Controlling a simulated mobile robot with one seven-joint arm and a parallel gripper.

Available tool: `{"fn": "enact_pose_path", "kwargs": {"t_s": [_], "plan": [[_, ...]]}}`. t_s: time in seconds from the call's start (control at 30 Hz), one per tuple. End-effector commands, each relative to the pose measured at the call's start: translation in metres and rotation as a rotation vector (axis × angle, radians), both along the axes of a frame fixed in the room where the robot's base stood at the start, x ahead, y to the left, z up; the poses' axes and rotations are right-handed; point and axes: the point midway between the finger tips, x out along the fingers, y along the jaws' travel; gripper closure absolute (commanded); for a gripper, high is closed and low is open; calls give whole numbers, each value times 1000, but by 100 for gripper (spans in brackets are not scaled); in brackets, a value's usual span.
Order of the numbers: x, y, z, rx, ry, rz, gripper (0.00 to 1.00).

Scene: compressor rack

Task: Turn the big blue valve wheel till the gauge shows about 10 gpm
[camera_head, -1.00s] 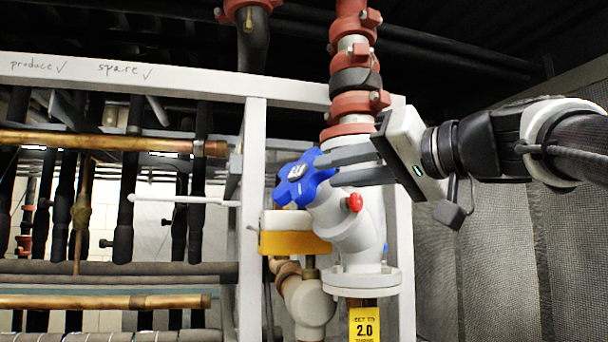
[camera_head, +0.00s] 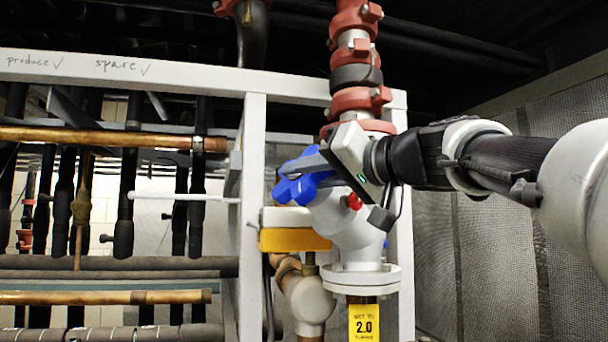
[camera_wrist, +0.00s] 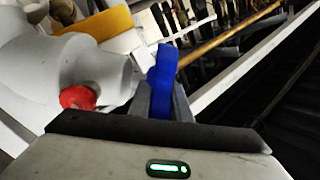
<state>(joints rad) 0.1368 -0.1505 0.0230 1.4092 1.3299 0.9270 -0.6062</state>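The big blue valve wheel (camera_head: 298,188) sits on the white valve body (camera_head: 345,235), left of the red-jointed pipe. My gripper (camera_head: 296,168) reaches it from the right, with its grey fingers at the wheel's upper part. In the wrist view, a blue lobe of the wheel (camera_wrist: 163,75) stands between the two fingers (camera_wrist: 160,105), which appear closed on it. No gauge face or reading is visible in either view.
A small red knob (camera_head: 354,202) is on the valve body, close below my gripper. A yellow-and-white block (camera_head: 295,238) sits left of the valve. A white rack frame (camera_head: 252,150) with copper and black pipes fills the left. A mesh panel (camera_head: 500,240) stands at right.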

Motion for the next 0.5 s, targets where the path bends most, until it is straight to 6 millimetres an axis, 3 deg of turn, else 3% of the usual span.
{"fn": "enact_pose_path", "kwargs": {"t_s": [0.3, 0.5], "plan": [[2, 0, 10, -71, 71, 64, 100], [1, 1, 5, -141, 142, 129, 100]]}}
